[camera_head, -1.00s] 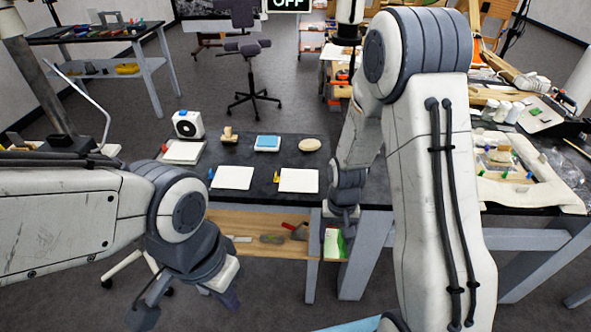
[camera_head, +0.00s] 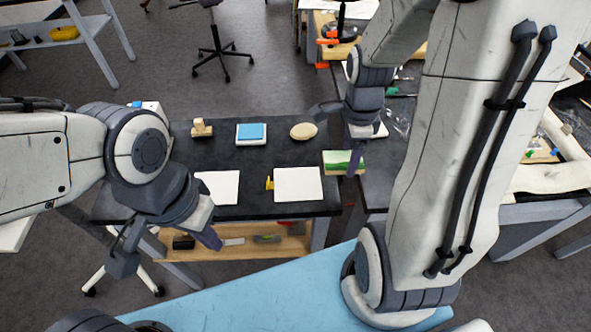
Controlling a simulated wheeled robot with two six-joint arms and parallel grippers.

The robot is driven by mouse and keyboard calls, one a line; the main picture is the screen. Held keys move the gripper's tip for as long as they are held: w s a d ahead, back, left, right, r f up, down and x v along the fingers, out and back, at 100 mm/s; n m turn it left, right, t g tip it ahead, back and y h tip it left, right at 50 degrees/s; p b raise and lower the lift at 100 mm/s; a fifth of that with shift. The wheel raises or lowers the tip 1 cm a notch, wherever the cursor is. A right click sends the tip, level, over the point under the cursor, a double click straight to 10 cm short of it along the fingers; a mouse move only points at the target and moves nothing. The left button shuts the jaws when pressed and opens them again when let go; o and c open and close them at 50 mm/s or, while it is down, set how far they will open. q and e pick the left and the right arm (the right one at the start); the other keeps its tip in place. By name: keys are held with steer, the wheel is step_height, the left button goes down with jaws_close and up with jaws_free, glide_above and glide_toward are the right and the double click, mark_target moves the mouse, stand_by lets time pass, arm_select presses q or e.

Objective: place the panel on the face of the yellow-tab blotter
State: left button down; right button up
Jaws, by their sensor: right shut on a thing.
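The panel (camera_head: 332,157), a small picture with green hills, is in my right gripper (camera_head: 353,166). A purple finger crosses its right part, and the other finger is hidden.
A second white blotter (camera_head: 222,187) lies to the left, partly behind my left arm. Behind are a wooden stamp-like block (camera_head: 201,128), a blue-topped pad (camera_head: 251,133) and a tan oval (camera_head: 303,131). A wooden shelf (camera_head: 285,243) is under the table (camera_head: 256,163).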

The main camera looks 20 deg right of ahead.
steer(key=p, duration=0.1)
glide_above(302, 183)
step_height(302, 183, down, 6)
steer(key=shift+f, duration=2.15)
steer(key=shift+f, duration=0.1)
steer(key=shift+f, duration=0.15)
steer(key=o, duration=1.3)
steer(key=shift+o, duration=0.2)
